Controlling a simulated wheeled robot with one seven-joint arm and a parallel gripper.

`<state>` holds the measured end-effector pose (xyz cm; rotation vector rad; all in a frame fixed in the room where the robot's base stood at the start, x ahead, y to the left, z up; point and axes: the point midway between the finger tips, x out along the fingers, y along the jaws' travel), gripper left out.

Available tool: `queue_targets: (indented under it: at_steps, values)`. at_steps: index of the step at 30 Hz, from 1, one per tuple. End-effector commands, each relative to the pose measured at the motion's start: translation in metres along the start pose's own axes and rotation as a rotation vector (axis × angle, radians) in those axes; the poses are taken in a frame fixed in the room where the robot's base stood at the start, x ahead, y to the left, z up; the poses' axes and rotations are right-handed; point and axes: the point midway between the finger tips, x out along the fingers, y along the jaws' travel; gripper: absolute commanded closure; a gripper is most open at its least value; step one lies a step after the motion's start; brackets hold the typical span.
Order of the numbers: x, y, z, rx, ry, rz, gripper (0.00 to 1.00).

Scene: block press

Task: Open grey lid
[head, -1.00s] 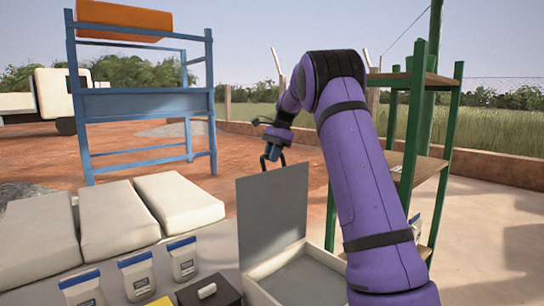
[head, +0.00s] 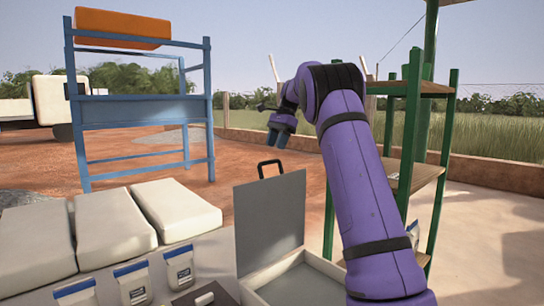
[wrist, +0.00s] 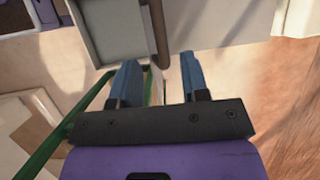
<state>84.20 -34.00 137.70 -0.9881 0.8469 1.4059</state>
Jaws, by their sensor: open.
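The grey lid (head: 270,220) stands raised, about upright, at the back of a shallow pale box (head: 300,275) in the head view. A dark handle (head: 270,168) sticks up from the lid's top edge. My gripper (head: 279,138) is above the handle and a little to its right, apart from it. In the wrist view my gripper (wrist: 157,82) shows two blue fingers spread open with nothing between them. My purple arm hides part of the box's right side.
Several white blocks (head: 174,208) lie left of the box, with several blue-topped pouches (head: 131,284) in front. A dark box with a small white piece (head: 205,299) sits near the bottom edge. A green shelf (head: 412,170) stands at the right. A blue rack (head: 140,105) stands behind.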

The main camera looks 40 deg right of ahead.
Motion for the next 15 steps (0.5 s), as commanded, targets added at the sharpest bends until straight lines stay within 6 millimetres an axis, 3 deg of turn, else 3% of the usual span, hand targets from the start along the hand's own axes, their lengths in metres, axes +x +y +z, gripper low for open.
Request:
queue_targets:
  at_steps: [6, 15]
  values:
    - [-0.025, -0.001, 0.000, 0.000, 0.000, 0.000, 0.58]
    - [-0.032, 0.000, 0.000, 0.000, -0.001, 0.001, 0.58]
